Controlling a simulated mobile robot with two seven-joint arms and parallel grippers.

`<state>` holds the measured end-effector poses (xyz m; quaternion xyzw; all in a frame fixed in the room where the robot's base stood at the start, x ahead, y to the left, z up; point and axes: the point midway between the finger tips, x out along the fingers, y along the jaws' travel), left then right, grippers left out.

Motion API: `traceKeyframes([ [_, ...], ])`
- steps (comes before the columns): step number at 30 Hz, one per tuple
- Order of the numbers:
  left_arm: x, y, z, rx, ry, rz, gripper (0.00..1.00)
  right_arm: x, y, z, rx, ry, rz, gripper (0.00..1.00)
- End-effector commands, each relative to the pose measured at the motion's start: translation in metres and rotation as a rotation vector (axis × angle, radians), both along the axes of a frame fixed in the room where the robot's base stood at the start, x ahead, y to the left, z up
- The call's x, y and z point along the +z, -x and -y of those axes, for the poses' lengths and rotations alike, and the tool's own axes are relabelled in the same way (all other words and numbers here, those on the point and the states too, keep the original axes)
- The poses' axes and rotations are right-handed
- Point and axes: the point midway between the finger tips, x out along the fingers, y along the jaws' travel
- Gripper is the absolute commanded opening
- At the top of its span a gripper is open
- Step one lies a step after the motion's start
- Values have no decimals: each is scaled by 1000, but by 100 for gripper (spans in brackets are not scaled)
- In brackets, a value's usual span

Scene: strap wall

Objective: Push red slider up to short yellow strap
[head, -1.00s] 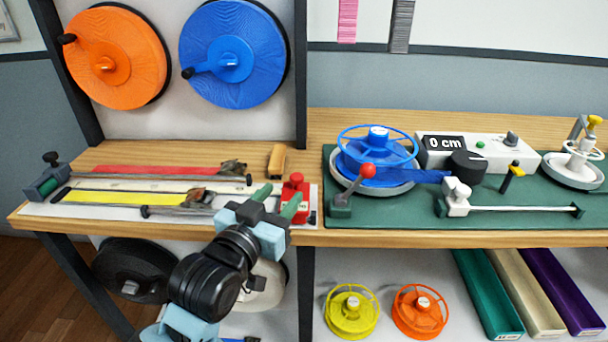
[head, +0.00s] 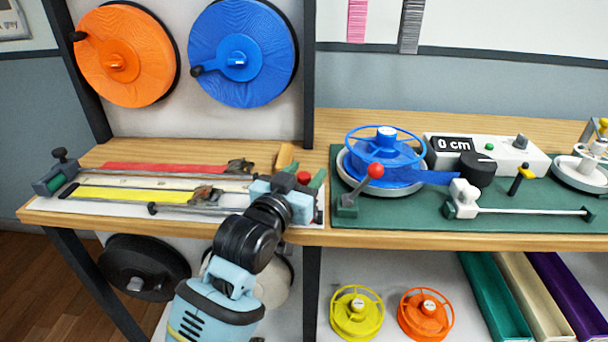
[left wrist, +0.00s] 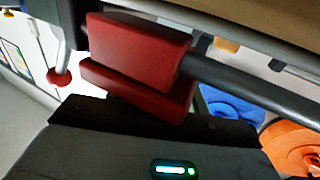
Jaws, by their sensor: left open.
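The red slider (head: 304,178) is at the right end of the white strap board, mostly hidden behind my left gripper (head: 290,181). In the left wrist view the red slider (left wrist: 140,55) is large and close, next to a grey rod (left wrist: 250,85). The short yellow strap (head: 135,194) lies flat on the board to the left, its right end at a metal clip (head: 205,194). My right gripper is not in view.
A longer red strap (head: 165,168) lies behind the yellow one. A wooden block (head: 285,156) stands behind the slider. To the right, a green mat (head: 400,215) holds a blue reel (head: 385,165) and a red-knobbed lever (head: 375,171).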

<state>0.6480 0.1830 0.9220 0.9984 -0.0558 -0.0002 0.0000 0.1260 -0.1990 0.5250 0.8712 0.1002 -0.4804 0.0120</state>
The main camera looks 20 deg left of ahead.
Motion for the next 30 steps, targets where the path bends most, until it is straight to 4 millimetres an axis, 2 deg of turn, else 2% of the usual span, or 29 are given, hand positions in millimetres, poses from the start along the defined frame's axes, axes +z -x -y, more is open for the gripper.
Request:
traceKeyframes([
  [5,0,0,0,0,0,1,45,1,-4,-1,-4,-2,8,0],
  [6,0,0,0,0,0,1,42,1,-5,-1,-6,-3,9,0],
  [16,0,0,0,0,0,1,0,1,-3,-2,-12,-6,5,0],
  [24,1,1,-3,0,-1,0,0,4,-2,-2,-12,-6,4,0],
  [30,5,9,-30,2,-6,2,0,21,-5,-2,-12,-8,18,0],
])
